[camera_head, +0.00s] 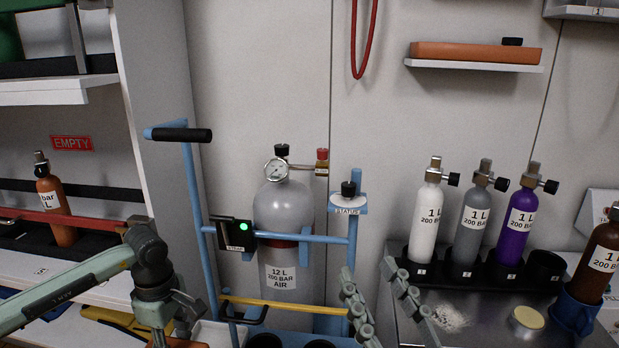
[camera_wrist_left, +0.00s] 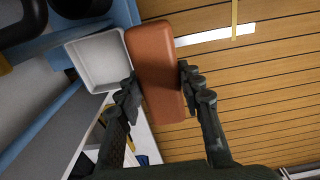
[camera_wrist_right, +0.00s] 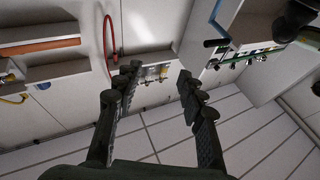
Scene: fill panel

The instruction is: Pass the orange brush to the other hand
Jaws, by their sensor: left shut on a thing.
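The orange brush (camera_wrist_left: 155,65) shows in the left wrist view as a long orange block with rounded edges; no bristles are visible. My left gripper (camera_wrist_left: 158,80) is shut on it, with one finger along each long side. In the head view my left arm comes in at the lower left, and its fingers and the brush are mostly cut off by the bottom edge. My right gripper (camera_head: 372,278) is open and empty at the bottom centre of the head view, apart from the brush. It also shows open in the right wrist view (camera_wrist_right: 158,76).
A blue trolley with a grey air cylinder (camera_head: 283,208) stands in the middle. Several small bottles stand in black holders on the metal counter (camera_head: 465,312) at right. A wall shelf (camera_head: 475,66) holds an orange tray. A white bin (camera_wrist_left: 98,62) lies beside the brush in the left wrist view.

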